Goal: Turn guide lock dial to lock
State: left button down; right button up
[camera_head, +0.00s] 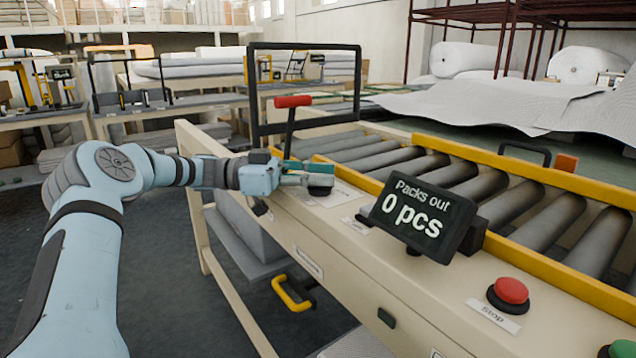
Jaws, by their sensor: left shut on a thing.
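My left gripper (308,176) reaches in from the left over the near side rail of the roller conveyor. It is shut on a small dark dial (320,189) on the cream rail top, which I take to be the guide lock dial. The fingers hide part of the dial, and its lock marking cannot be read. A pale label plate (340,193) lies beside it. My right gripper does not show.
A red-handled lever (292,102) stands just behind the gripper, by a black frame (305,47). A display (422,214) reading "Packs out 0 pcs" stands to the right. A red stop button (509,293), a green button (620,349) and a yellow handle (290,294) are nearer. Rollers (455,173) lie beyond.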

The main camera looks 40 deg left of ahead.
pick_arm(q)
jog(key=c, duration=1.7)
grip_release()
jog(key=shift+d, duration=0.1)
jog(key=shift+o, duration=0.2)
jog(key=v, duration=1.2)
jog(key=shift+f, duration=0.15)
